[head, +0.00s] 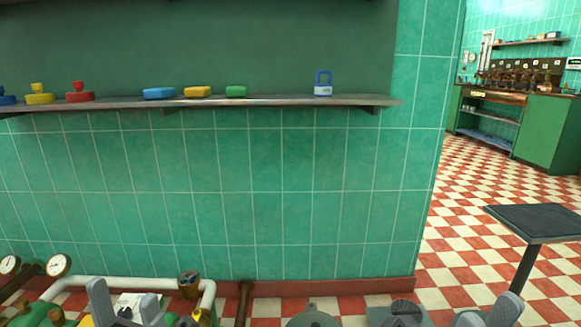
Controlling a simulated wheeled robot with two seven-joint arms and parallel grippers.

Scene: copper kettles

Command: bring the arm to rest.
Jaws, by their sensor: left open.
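My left gripper (124,303) shows at the bottom left edge, its two grey fingers pointing up and standing apart with a gap between them. Nothing is clearly held in it; a white patch and dark parts show behind and below the gap. My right gripper (489,313) shows at the bottom right edge, cut off by the frame, with grey finger parts leaning to the right. Its tips and gap are too cut off to read. Most of both arms is out of view.
A white pipe (118,282) with gauges (58,265) runs low behind my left gripper. A wall shelf (270,102) holds coloured pieces and a blue padlock-shaped item (323,84). A dark-topped stand (536,222) is at the right. Checkered floor (462,215) lies open beyond the wall.

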